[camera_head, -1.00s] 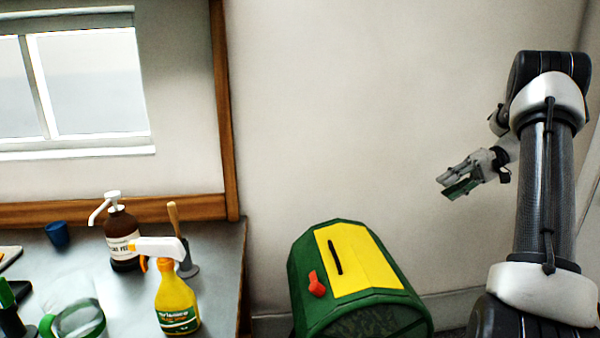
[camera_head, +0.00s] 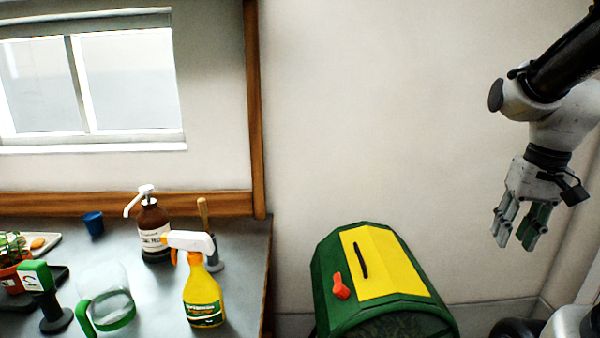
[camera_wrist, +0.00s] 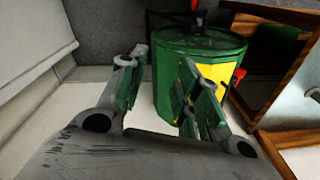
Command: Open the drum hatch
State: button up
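The green drum (camera_head: 330,265) stands on the floor to the right of the table, in the lower middle of the head view. Its yellow hatch (camera_head: 393,272) is closed, with a dark slim handle (camera_head: 361,260) on it. A red latch (camera_head: 341,286) sits beside the hatch's left edge. My gripper (camera_head: 516,240) is open and empty, pointing down, to the right of the drum and apart from it. In the wrist view the drum (camera_wrist: 165,85) shows beyond the open fingers (camera_wrist: 155,95). The right finger partly covers the yellow hatch (camera_wrist: 213,72).
A grey table (camera_head: 245,260) on the left bears a yellow spray bottle (camera_head: 203,295), a brown pump bottle (camera_head: 152,225), a blue cup (camera_head: 93,224), a clear jug (camera_head: 105,290) and a potted plant (camera_head: 12,262). The wall (camera_head: 390,120) behind the drum is bare.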

jog(key=s+a+r+n+t, duration=0.2)
jog(key=s+a, duration=0.2)
jog(key=s, duration=0.1)
jog(key=shift+w+a+r+n+t, duration=0.15)
jog(key=shift+a+r+n+t, duration=0.45)
jog(key=shift+a+r+n, duration=0.45)
jog(key=c, duration=0.6)
jog(key=shift+n+g, duration=0.45)
jog(key=shift+g, duration=0.35)
jog(key=w+a+f, duration=0.1)
jog(key=a+f, duration=0.1)
jog(key=f, duration=0.1)
jog(key=shift+w+a, duration=0.4)
grip_shut()
jog(key=n+g+h, duration=0.3)
jog(key=n+h, duration=0.5)
jog(key=n, duration=0.8)
send_near(355, 272)
jog(key=x, duration=0.6)
